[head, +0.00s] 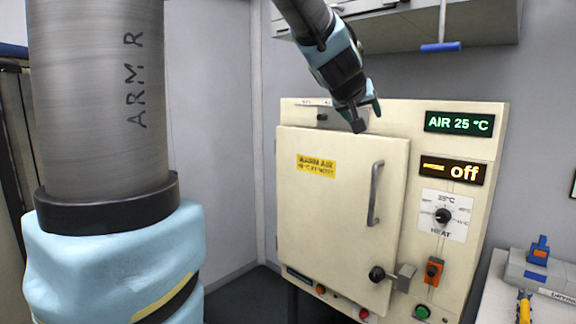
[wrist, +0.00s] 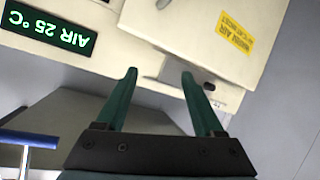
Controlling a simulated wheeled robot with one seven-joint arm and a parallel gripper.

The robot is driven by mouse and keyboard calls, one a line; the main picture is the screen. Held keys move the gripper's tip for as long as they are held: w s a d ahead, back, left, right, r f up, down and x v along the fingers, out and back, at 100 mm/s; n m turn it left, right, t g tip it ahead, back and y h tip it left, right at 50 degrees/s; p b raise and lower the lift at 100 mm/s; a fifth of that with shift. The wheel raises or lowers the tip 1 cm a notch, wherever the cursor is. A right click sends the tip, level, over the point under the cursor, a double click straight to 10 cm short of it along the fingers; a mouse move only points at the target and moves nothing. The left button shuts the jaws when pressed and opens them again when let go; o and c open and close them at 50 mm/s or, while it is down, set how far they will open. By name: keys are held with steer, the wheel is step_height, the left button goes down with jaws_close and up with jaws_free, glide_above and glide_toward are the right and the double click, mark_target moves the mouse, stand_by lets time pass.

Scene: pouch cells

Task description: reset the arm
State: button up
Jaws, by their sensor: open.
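My gripper (head: 366,112) hangs in front of the upper part of a cream oven cabinet, above its closed door (head: 335,215). In the wrist view my gripper (wrist: 160,75) shows two green fingers spread apart with nothing between them. The wrist view is upside down and shows the cabinet's top edge, the door and the green "AIR 25 °C" display (wrist: 47,30). My arm comes down to the gripper from the top of the head view.
The oven has a vertical door handle (head: 375,193), a black latch knob (head: 377,273), an orange "off" display (head: 452,171) and a heat dial (head: 443,216). A shelf with a blue-ended bar (head: 440,47) hangs above. A bench with tools (head: 540,270) stands at the right.

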steer(key=s+a+f+g+y, duration=0.2)
steer(key=s+a+f+g, duration=0.1)
steer(key=a+f, duration=0.55)
steer(key=s+a+f+g+y, duration=0.25)
steer(key=a+f, duration=0.25)
steer(key=f, duration=0.7)
steer(key=s+a+f+n+g+y, duration=0.1)
steer(key=s+a+f+g, duration=0.3)
steer(key=s+a+f, duration=0.6)
steer(key=shift+s+a+f+y+b, duration=0.15)
steer(key=shift+s+a+y+b, duration=0.2)
steer(key=shift+s, duration=0.75)
steer(key=shift+g, duration=0.25)
steer(key=shift+c, duration=0.2)
